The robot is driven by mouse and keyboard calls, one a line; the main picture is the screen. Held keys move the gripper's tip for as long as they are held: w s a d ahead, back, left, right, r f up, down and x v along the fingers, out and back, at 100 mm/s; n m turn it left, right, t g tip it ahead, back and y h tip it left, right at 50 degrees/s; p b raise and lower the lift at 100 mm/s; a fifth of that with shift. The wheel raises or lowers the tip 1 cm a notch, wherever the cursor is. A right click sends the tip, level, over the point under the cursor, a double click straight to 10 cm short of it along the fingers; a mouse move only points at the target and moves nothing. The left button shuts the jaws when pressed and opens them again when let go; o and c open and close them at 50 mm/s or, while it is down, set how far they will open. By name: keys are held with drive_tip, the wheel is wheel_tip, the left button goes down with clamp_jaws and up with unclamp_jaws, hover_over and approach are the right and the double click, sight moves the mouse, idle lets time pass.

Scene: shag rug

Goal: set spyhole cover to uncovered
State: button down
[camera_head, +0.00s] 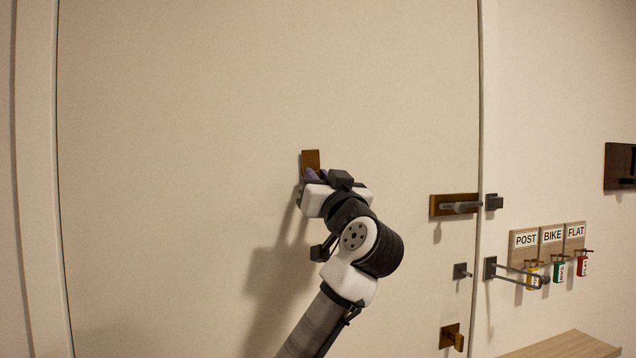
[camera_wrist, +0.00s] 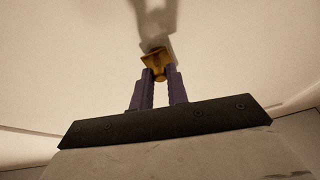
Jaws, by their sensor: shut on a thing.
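The brown-gold spyhole cover (camera_head: 311,159) is on the door, with its upper part showing just above my gripper (camera_head: 313,175). In the wrist view, the purple fingers of my gripper (camera_wrist: 160,75) reach up to a small gold piece of the cover (camera_wrist: 154,58) and are shut on it. My gripper hides the lower part of the cover in the head view. The spyhole itself does not show, so I cannot tell whether it is covered.
The door (camera_head: 180,150) is wide and bare around the cover. A brown bolt plate (camera_head: 440,205) and a lower brown fitting (camera_head: 451,338) are at its right edge. Labelled key hooks (camera_head: 552,240) hang on the right wall above a wooden surface (camera_head: 565,347).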

sight(319, 162)
drive_tip(key=d+n+g+y, duration=0.1)
drive_tip(key=n, duration=0.2)
drive_tip(key=d+r+n+g+y+b, duration=0.1)
drive_tip(key=n, duration=0.3)
drive_tip(key=w+d+n+g+y, duration=0.1)
drive_tip(key=n+y, duration=0.1)
drive_tip(key=n, duration=0.1)
drive_tip(key=shift+r, duration=0.15)
drive_tip(key=n+g, duration=0.1)
drive_tip(key=n, duration=0.1)
drive_tip(key=r+n+g+p, duration=0.1)
drive_tip(key=n, duration=0.1)
drive_tip(key=d+r+n+g, duration=0.1)
drive_tip(key=n, duration=0.1)
drive_tip(key=shift+w+n+y+p, duration=0.1)
drive_tip(key=shift+n+y+p, duration=0.2)
drive_tip(key=shift+n+p, duration=0.1)
drive_tip(key=shift+r+n+g+h, duration=0.2)
drive_tip(key=shift+r+n+g, duration=0.15)
drive_tip(key=shift+n, duration=0.8)
drive_tip(key=shift+r+n+g+h, duration=0.2)
drive_tip(key=shift+r+n+g, duration=0.15)
drive_tip(key=shift+n, duration=0.8)
drive_tip(key=c, duration=1.4)
unclamp_jaws()
